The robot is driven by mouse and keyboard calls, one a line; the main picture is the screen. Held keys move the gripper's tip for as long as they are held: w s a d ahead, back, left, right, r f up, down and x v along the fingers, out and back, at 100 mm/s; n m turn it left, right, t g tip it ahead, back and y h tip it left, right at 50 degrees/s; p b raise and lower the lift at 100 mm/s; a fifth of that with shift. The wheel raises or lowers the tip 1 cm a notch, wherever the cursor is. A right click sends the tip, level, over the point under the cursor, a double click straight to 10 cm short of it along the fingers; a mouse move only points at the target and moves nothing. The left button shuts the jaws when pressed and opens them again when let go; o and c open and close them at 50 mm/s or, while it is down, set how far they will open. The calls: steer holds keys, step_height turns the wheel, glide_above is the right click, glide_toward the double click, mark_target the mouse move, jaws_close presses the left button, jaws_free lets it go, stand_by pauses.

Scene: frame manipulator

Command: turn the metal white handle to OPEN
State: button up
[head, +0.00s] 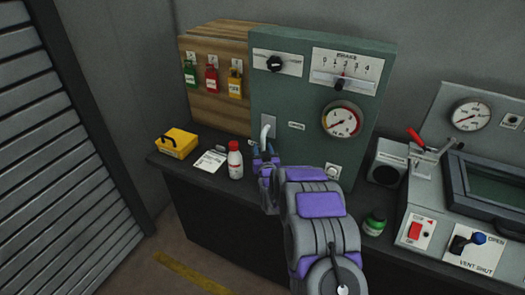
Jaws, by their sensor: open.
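A white metal handle (265,133) sticks out from a small plate at the lower left of the green panel (295,95). No OPEN mark can be read beside this handle. My arm hides the lower middle of the panel and part of the bench.
A white bottle with a red cap (235,160) stands close left of my gripper. A yellow box (177,143) and a paper card (209,162) lie farther left.

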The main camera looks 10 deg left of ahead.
steer(key=shift+w+a, duration=0.1)
steer(key=shift+w, duration=0.15)
jaws_close()
stand_by(0.4)
